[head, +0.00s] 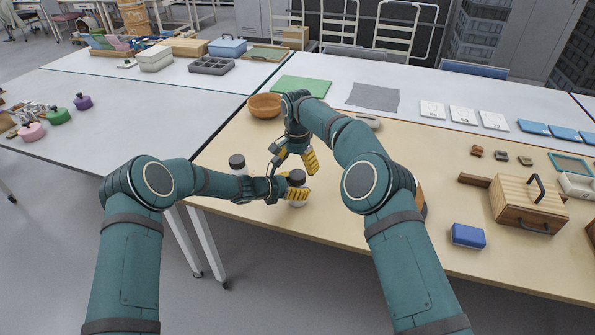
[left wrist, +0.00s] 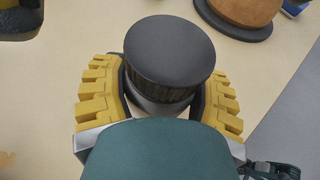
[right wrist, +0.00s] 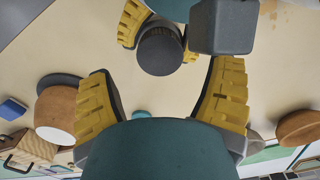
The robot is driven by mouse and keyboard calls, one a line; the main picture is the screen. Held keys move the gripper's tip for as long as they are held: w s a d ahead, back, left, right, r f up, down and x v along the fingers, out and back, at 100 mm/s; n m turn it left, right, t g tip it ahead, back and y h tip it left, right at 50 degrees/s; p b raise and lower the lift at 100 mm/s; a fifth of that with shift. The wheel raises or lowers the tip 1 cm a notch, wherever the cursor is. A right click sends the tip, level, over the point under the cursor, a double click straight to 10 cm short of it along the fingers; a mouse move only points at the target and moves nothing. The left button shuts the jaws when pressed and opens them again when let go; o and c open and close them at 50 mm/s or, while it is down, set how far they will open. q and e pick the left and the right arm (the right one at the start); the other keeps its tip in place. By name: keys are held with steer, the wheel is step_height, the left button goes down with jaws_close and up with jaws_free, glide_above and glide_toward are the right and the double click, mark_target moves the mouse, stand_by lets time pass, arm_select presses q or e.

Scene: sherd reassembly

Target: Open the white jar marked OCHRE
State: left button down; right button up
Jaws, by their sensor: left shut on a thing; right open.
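A white jar (head: 297,203) with a black ribbed lid (left wrist: 168,52) stands near the front edge of the tan table. My left gripper (head: 290,188) is shut on this jar, with its yellow fingers on both sides below the lid top. The lid sits on the jar. No marking is legible on it. My right gripper (head: 293,160) is open and empty just above and behind the jar. In the right wrist view its fingers are spread, with the black lid (right wrist: 160,50) beyond them. A second dark-lidded jar (head: 237,162) stands to the left.
A brown bowl (head: 265,105) and a green mat (head: 300,86) lie behind. A wooden box (head: 528,203) and a blue block (head: 468,235) stand to the right. A brown round object (left wrist: 245,10) on a dark disc is mostly behind my right arm in the head view.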

mark_target(297, 174)
steer(key=r+m, duration=0.1)
steer(key=m, duration=0.3)
steer(key=shift+r+m, duration=0.3)
steer(key=shift+r, duration=0.1)
steer(key=m, duration=0.1)
steer(key=r+m, duration=0.1)
steer(key=m, duration=0.3)
steer(key=shift+r, duration=0.35)
steer(key=shift+f+m, duration=0.4)
steer(key=shift+f, duration=3.6)
steer(key=c, duration=1.3)
steer(key=n, duration=1)
